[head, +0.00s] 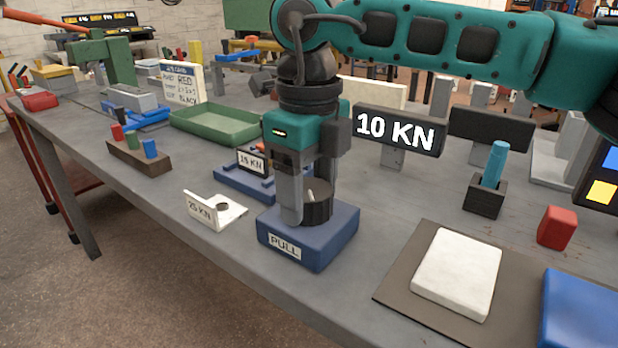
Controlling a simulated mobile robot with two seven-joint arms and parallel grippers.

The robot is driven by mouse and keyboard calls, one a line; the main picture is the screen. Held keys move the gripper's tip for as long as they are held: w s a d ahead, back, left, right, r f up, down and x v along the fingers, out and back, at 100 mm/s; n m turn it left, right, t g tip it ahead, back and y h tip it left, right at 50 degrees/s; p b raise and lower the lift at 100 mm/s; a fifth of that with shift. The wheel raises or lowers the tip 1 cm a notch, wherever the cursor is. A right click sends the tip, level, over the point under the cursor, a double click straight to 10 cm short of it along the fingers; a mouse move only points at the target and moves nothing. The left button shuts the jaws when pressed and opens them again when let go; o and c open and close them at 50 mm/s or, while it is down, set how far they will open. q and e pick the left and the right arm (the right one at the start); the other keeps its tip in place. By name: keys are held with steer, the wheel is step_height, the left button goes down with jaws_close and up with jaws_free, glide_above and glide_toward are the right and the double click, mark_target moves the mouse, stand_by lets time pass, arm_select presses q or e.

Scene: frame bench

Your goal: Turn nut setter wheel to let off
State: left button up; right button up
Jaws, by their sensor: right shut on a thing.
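A blue block (318,248) with a "PULL" label stands near the front edge of the bench. A dark round wheel (319,209) with a light mark sits on top of it. My right gripper (308,204) points straight down, its fingers on either side of the wheel and shut on it. The near finger hides part of the wheel. A dark sign (400,130) behind reads "10 KN" in white. My left gripper is not in view.
A metal angle plate marked "25 KN" (206,211) and a blue fixture marked "15 KN" (240,184) are left of the block. A white pad (458,272) lies on a brown mat at right. A green tray (216,124) stands behind. Bare bench lies front left.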

steer(key=n+p, duration=0.1)
steer(key=n, duration=0.1)
steer(key=shift+r+n, duration=0.1)
steer(key=shift+n, duration=0.3)
steer(key=n+p, duration=0.1)
steer(key=n, duration=0.1)
steer(key=shift+n, duration=0.4)
steer(key=n+p, duration=0.1)
steer(key=n, duration=0.7)
steer(key=n+p, duration=0.1)
steer(key=n, duration=0.9)
steer(key=shift+n, duration=1.6)
